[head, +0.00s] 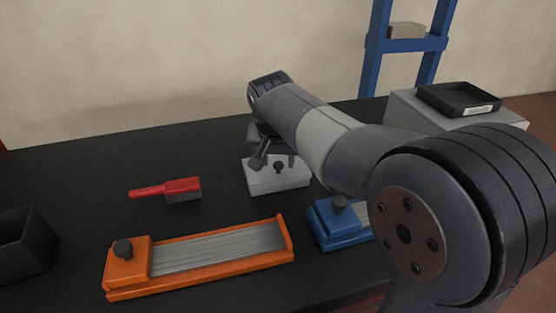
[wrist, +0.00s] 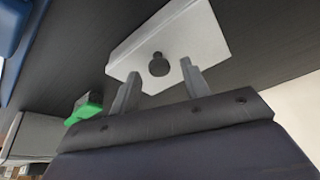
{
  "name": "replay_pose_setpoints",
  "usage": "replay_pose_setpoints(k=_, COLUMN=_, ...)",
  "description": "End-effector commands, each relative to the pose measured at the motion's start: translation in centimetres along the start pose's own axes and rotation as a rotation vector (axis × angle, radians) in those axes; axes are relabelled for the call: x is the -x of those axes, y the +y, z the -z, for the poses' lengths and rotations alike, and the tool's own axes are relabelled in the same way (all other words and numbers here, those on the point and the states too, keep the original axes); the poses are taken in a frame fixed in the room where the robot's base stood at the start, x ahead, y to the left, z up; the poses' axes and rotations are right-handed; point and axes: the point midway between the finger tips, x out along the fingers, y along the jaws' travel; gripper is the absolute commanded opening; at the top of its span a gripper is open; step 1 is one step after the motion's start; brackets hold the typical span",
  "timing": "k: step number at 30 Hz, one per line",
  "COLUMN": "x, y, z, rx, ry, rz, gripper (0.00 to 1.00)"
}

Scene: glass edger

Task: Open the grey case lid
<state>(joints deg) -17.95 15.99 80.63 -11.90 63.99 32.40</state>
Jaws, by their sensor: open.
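The grey case (head: 277,182) sits on the black table, with its lid lying flat on top. A dark round knob (head: 279,167) stands on the lid. In the wrist view the pale lid (wrist: 195,38) fills the upper middle, with the knob (wrist: 158,65) near its edge. My gripper (wrist: 158,82) is open, with its two fingers apart on either side of the knob's line. In the head view my gripper (head: 272,160) is over the case, and my arm hides part of it. I cannot tell whether the fingers touch the lid.
A red brush (head: 182,188) and an orange fixture (head: 215,254) lie in front. A blue fixture (head: 338,228) is close on the right, partly hidden by my arm. A black bin (head: 24,245) stands at left. A green object (wrist: 84,107) lies near the case in the wrist view.

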Motion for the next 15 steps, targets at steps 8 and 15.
replay_pose_setpoints(k=8, x=-0.57, y=0.01, z=0.01, rx=0.000, ry=0.001, rz=0.000, gripper=0.44)
replay_pose_setpoints(k=15, x=-0.54, y=0.00, z=0.00, rx=0.000, ry=0.001, rz=0.000, gripper=0.32)
